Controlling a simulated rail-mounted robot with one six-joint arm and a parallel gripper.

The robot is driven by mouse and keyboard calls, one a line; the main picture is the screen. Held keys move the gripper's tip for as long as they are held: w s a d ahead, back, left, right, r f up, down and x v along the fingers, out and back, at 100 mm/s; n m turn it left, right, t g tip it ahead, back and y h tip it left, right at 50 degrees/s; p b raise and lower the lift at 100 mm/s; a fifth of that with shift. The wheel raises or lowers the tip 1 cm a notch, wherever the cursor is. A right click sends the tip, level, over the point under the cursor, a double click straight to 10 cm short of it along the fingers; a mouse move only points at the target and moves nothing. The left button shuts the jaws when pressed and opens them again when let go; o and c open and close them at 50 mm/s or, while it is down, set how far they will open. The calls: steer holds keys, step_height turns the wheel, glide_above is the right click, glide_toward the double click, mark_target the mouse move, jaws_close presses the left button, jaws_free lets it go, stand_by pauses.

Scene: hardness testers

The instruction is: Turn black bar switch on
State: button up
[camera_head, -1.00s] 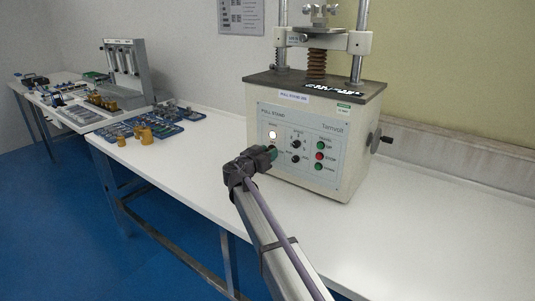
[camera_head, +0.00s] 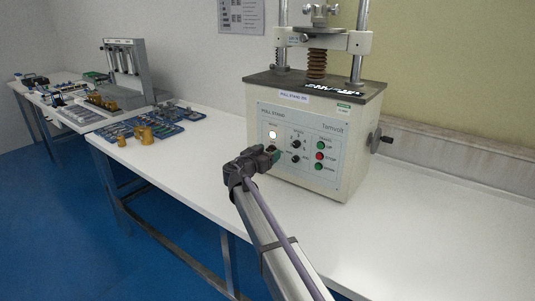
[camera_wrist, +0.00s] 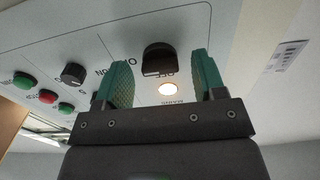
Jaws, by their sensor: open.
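The black bar switch (camera_wrist: 158,58) is on the panel of the pull stand tester (camera_head: 345,145). In the wrist view it lies between the two green-padded fingers of my gripper (camera_wrist: 160,66), with a gap on each side. My gripper (camera_head: 270,156) is open and close to the panel's left part in the head view, where it largely covers the switch. The letters OFF and ON show upside down beside the switch in the wrist view. A lit round lamp (camera_wrist: 168,89) is near the switch; it also shows in the head view (camera_head: 272,134).
Two black round knobs (camera_head: 296,144), green buttons (camera_head: 320,145) and a red button (camera_head: 319,156) are right of my gripper. A hand crank (camera_head: 381,140) sticks out of the tester's right side. Trays with brass weights (camera_head: 144,135) lie left. The front table (camera_head: 200,175) is mostly clear.

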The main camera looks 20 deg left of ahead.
steer(key=shift+s, duration=0.1)
steer(key=v, duration=1)
steer(key=shift+s, duration=0.25)
steer(key=shift+a, duration=0.1)
